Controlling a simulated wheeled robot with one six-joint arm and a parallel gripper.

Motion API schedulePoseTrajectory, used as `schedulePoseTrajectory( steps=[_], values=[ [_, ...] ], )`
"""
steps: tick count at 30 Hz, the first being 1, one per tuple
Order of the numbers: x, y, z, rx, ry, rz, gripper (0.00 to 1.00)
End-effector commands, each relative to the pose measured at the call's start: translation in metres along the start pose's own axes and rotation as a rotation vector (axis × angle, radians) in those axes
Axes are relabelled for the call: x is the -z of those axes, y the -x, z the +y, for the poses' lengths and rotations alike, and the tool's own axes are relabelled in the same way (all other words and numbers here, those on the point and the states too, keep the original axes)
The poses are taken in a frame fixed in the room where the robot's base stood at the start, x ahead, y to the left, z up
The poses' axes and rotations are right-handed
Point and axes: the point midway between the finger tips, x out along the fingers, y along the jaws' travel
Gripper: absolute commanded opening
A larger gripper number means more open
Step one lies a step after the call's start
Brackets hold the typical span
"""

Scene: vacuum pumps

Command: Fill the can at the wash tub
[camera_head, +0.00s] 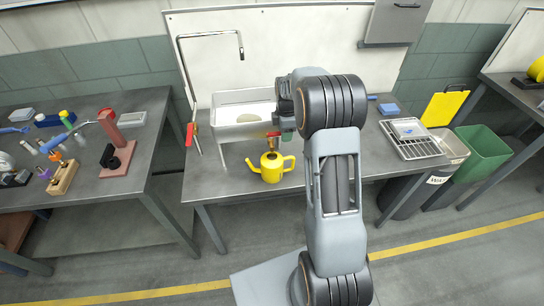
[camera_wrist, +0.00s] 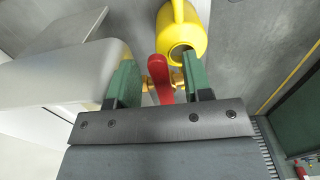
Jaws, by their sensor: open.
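The yellow can (camera_head: 271,168) stands upright on the grey bench, just in front of the white wash tub (camera_head: 232,131). A brass tap with a red lever (camera_head: 273,134) is at the tub's front right, above the can. In the wrist view the red lever (camera_wrist: 161,75) lies between my gripper's green fingers, with gaps on both sides. My gripper (camera_wrist: 158,78) is open. The can's round opening (camera_wrist: 181,53) shows just beyond the lever and the brass. No water is visible.
A tall bent pipe (camera_head: 210,36) with another red handle (camera_head: 189,134) rises left of the tub. A drying rack (camera_head: 418,148) stands on the bench's right side. Bins (camera_head: 480,150) are beyond it. A tool-covered bench (camera_head: 92,110) is at left. The bench front left of the can is clear.

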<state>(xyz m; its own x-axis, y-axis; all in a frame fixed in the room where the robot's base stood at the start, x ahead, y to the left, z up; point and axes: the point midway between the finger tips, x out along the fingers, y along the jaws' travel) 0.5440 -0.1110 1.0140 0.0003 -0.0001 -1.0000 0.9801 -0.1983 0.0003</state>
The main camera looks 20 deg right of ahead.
Motion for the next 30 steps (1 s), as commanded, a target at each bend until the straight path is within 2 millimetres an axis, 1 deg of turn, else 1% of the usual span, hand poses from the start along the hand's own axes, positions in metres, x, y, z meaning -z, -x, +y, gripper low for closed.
schedulePoseTrajectory(
  steps=[16,30],
  values=[
    [0.0,0.019,0.0,0.0,0.0,0.0,0.46],
    [0.0,0.021,0.0,0.0,0.0,0.0,0.46]
  ],
)
